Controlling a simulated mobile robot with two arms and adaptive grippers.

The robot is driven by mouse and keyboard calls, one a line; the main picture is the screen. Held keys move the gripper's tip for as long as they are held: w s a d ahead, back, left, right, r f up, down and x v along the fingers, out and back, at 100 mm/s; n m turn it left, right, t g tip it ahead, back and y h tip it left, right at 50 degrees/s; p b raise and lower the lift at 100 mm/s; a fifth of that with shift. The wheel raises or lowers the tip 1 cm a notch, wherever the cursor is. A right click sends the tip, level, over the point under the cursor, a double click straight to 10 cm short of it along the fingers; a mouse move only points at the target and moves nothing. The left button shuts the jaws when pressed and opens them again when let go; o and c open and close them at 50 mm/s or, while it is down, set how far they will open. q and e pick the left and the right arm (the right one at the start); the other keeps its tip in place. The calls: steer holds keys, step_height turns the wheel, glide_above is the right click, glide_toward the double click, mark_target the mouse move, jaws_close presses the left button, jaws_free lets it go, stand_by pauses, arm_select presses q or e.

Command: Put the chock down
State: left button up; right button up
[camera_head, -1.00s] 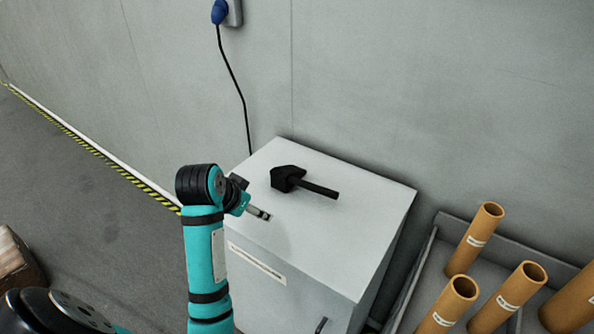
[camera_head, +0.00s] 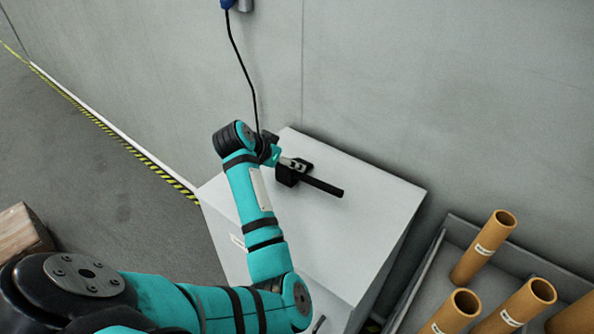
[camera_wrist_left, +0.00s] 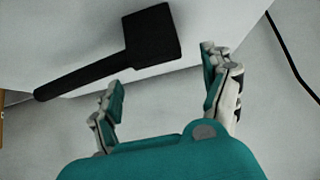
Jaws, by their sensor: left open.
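The black chock, a wedge-like block with a long straight handle (camera_head: 322,186), lies on the white top of a cabinet (camera_head: 350,235). Its handle points right, toward the front. My left gripper (camera_head: 293,164) is at the block end of the chock and partly covers the block. In the left wrist view the block (camera_wrist_left: 153,36) and handle lie beyond the fingertips of my left gripper (camera_wrist_left: 162,75). The fingers are spread apart with nothing between them. I cannot tell whether a finger touches the chock. My right gripper is not in view.
A grey wall (camera_head: 420,80) stands behind the cabinet, with a blue plug and black cable (camera_head: 243,75) hanging down. A grey bin (camera_head: 458,232) with several cardboard tubes (camera_head: 484,247) is at the right. The cabinet top right of the handle is clear. A wooden box (camera_head: 25,230) is at left.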

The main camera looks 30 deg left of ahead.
arm_select(q)
steer(key=x, duration=0.7)
steer(key=shift+p, duration=0.35)
steer(key=shift+s, duration=0.1)
steer(key=c, duration=1.5)
jaws_close()
steer(key=shift+r, duration=0.15)
